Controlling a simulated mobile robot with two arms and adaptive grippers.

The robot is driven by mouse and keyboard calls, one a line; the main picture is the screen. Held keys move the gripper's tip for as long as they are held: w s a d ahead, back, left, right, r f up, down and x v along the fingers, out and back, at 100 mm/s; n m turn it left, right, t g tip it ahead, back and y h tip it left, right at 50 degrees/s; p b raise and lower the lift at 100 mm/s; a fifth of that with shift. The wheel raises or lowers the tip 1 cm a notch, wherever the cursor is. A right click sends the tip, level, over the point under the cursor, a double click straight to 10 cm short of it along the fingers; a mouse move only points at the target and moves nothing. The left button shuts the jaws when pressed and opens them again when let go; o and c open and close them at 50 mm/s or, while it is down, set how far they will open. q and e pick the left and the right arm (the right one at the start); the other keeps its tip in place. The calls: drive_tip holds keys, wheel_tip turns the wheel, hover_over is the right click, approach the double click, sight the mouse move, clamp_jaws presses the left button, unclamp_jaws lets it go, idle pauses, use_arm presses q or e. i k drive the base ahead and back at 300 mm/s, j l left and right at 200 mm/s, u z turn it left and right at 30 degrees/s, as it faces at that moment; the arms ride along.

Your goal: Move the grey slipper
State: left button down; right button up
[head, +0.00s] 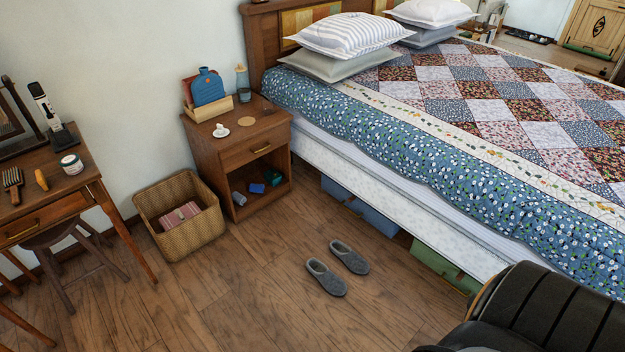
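Two grey slippers lie side by side on the wooden floor in the head view, in front of the bed. The nearer grey slipper (327,279) is to the lower left, and the other grey slipper (350,258) is just up and to the right of it. Both rest sole down, with a small gap between them. I cannot tell which one the task means. Neither of my grippers shows in this view.
The bed (430,215) stands behind the slippers, with blue boxes (358,208) and a green box (440,264) beneath it. A nightstand (250,165) and a wicker basket (190,245) stand left. A black, ribbed object (545,310) fills the lower right. Floor around the slippers is clear.

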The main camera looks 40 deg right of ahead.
sight(354, 262)
drive_tip(key=i+z, duration=0.5)
drive_tip(key=i+j+z, duration=0.15)
drive_tip(key=i+z, duration=0.2)
drive_tip(key=z, duration=0.15)
drive_tip(key=i+j+z, duration=0.75)
drive_tip(key=z, duration=0.2)
